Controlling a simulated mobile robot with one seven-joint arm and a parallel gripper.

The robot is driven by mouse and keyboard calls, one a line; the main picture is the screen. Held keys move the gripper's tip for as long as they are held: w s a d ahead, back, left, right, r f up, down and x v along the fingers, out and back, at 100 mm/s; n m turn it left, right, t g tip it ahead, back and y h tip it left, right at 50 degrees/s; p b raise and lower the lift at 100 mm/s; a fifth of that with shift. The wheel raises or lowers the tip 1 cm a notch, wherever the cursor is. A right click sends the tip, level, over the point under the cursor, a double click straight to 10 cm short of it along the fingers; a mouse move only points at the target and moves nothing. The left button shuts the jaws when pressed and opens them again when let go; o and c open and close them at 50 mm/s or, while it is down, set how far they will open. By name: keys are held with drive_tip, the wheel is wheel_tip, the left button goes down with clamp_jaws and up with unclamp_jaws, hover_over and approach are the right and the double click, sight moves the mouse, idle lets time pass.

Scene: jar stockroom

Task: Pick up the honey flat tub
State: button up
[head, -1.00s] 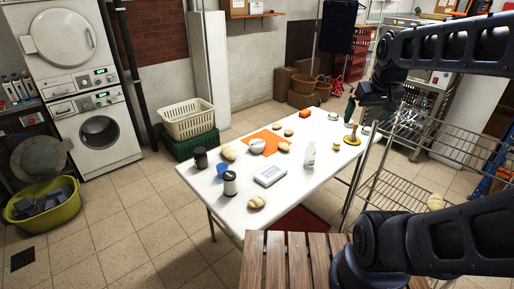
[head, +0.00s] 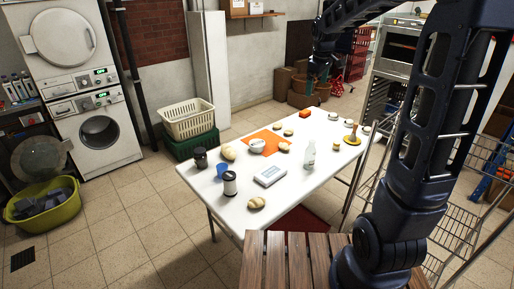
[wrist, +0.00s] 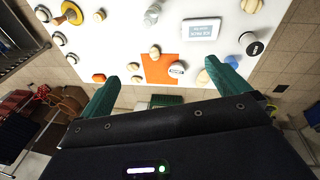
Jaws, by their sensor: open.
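Several flat, pale-lidded tubs stand along the far right end of the white table: one tub (head: 333,116), a second tub (head: 351,123) and a third tub (head: 366,129). The same kind of tub shows at the upper left of the wrist view (wrist: 60,38). Their labels are too small to read, so I cannot tell which is honey. My gripper (wrist: 161,70) has its green fingers wide apart with nothing between them. In the head view it (head: 318,72) is raised beyond the table's far edge, apart from the tubs.
A yellow-based stand (head: 351,138) is close to the tubs. A wire rack (head: 455,230) stands at right.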

drive_tip(key=w+a+f+n, duration=0.3)
drive_tip(key=w+a+f, duration=0.3)
drive_tip(key=w, duration=0.3)
drive_tip(key=n+g, duration=0.3)
drive_tip(key=n, duration=0.6)
hover_over(257, 143)
wheel_tip(257, 143, down, 28)
drive_tip(key=shift+n, duration=0.3)
drive_tip(key=f, duration=0.5)
drive_tip(key=shift+w+a+f, duration=0.25)
drive_tip(key=shift+f, duration=0.1)
drive_tip(key=shift+d+f, duration=0.2)
drive_tip(key=shift+f, duration=2.45)
drive_tip(key=shift+c, duration=0.2)
drive_tip(key=shift+r, duration=0.1)
drive_tip(key=c, duration=0.9)
